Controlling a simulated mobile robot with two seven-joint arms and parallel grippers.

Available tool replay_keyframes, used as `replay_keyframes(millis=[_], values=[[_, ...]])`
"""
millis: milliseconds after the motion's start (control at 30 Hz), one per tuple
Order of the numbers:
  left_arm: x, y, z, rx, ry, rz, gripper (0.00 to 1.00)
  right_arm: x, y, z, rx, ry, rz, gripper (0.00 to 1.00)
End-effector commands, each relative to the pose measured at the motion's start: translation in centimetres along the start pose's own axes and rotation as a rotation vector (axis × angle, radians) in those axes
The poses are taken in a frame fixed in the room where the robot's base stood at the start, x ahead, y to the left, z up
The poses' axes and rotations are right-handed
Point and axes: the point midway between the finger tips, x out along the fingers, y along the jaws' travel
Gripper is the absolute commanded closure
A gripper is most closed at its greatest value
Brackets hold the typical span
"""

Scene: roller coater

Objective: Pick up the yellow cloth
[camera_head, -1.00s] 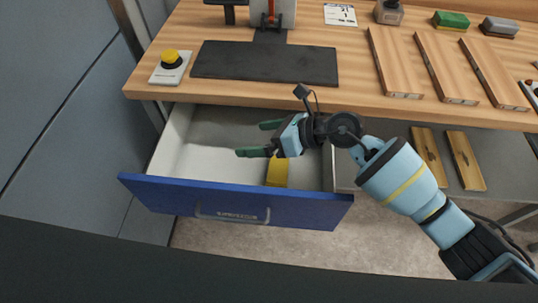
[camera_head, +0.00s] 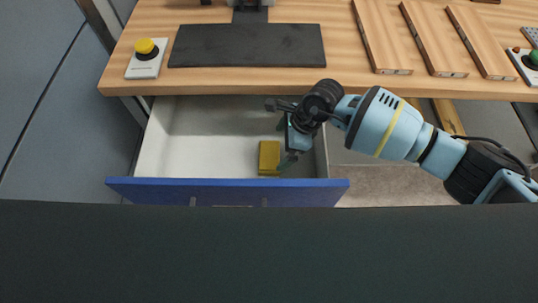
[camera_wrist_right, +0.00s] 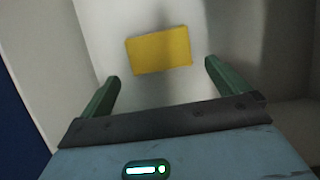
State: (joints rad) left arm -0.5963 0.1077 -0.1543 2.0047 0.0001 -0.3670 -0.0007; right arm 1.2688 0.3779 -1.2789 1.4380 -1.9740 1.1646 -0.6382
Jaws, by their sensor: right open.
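The yellow cloth (camera_head: 269,158) is a folded block lying on the floor of the open drawer, near its front right. It also shows in the right wrist view (camera_wrist_right: 160,51), ahead of the fingers and roughly between them. My right gripper (camera_head: 285,155) points down into the drawer just right of the cloth in the head view. Its two green fingers (camera_wrist_right: 158,82) are spread open with nothing between them, and the cloth lies beyond the tips. My left gripper does not show.
The drawer's blue front (camera_head: 150,190) and pale walls surround the cloth. The wooden worktop (camera_head: 350,82) overhangs the drawer's back. On it are a yellow button box (camera_head: 145,58), a black mat (camera_head: 247,46) and several wooden boards. The drawer's left side is empty.

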Motion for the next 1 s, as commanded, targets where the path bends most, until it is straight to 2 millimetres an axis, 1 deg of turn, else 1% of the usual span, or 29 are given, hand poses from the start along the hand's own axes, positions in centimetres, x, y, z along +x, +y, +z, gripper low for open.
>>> replay_keyframes(millis=[67, 133, 300, 433, 533, 733, 767, 967, 1000], values=[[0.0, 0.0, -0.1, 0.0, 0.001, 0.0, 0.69, 0.1, 0.0, 0.0, 0.0, -0.001, 0.0, 0.0], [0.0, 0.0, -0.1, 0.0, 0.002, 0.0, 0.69, 0.8, 0.0, 0.0, 0.001, -0.001, 0.0, 0.0], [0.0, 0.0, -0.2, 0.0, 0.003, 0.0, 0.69, 3.2, 0.2, -0.1, 0.002, -0.002, 0.002, 0.0], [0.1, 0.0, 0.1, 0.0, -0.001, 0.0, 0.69, 4.7, 0.2, -0.1, 0.002, -0.002, 0.001, 0.0], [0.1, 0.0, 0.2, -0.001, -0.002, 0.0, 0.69, 5.1, 0.1, -0.1, 0.001, -0.001, 0.0, 0.0], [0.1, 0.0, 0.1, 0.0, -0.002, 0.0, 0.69, 5.1, 0.1, -0.1, 0.0, -0.001, -0.001, 0.0], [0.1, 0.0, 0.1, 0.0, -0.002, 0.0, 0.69, 5.1, 0.1, -0.1, 0.001, -0.001, -0.001, 0.01], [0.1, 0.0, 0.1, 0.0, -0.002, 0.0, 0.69, 5.1, 0.1, -0.1, 0.001, -0.002, -0.001, 0.27], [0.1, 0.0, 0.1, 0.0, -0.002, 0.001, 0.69, 5.1, 0.1, -0.1, 0.001, -0.002, -0.001, 0.28]])
